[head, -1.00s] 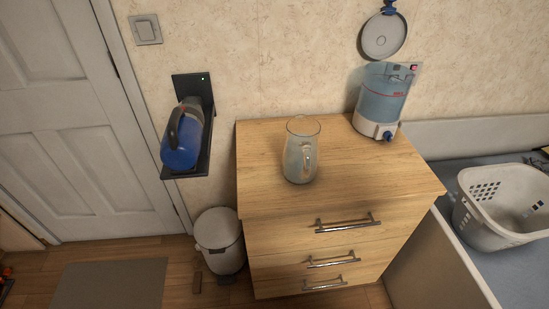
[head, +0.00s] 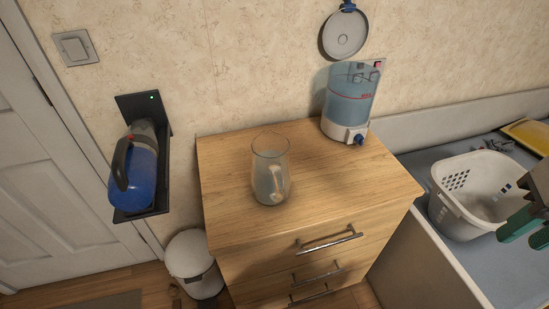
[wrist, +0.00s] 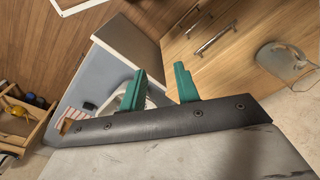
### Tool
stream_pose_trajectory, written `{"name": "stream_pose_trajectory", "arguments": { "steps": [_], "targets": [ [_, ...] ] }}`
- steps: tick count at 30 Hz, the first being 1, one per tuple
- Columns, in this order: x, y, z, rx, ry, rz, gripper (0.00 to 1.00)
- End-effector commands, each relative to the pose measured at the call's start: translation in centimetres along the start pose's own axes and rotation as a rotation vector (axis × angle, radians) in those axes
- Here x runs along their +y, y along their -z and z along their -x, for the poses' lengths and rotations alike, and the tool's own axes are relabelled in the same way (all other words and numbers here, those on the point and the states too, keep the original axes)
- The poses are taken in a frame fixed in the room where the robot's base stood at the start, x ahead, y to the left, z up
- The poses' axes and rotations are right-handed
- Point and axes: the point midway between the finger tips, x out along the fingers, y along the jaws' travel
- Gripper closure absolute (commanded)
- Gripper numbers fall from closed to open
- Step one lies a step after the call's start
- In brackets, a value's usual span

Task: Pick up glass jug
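The glass jug (head: 269,172) stands upright on top of the wooden drawer cabinet (head: 225,190), near its front left part. It is clear, with a handle on its near side. It also shows at the right of the wrist view (wrist: 284,62). My gripper (wrist: 158,88) has two green fingers set apart with nothing between them. In the head view, part of my gripper (head: 525,222) enters at the right edge over the basket side, well to the right of the jug and apart from it.
A blue water dispenser (head: 348,104) stands on the cabinet's back right. A white laundry basket (head: 470,190) sits on the grey surface to the right. A blue handheld vacuum (head: 137,172) hangs on a wall dock at left. A white bin (head: 193,262) stands left of the cabinet.

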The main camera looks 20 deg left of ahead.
Motion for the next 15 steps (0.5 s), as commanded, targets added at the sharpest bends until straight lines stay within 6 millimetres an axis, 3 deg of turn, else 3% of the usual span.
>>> {"name": "stream_pose_trajectory", "arguments": {
  "steps": [5,15],
  "targets": [
    [-4.4,2.1,-1.8,-0.155,0.16,-0.073,0.68],
    [-16.7,7.5,-7.0,-0.582,0.489,-0.381,0.68]
  ]
}}
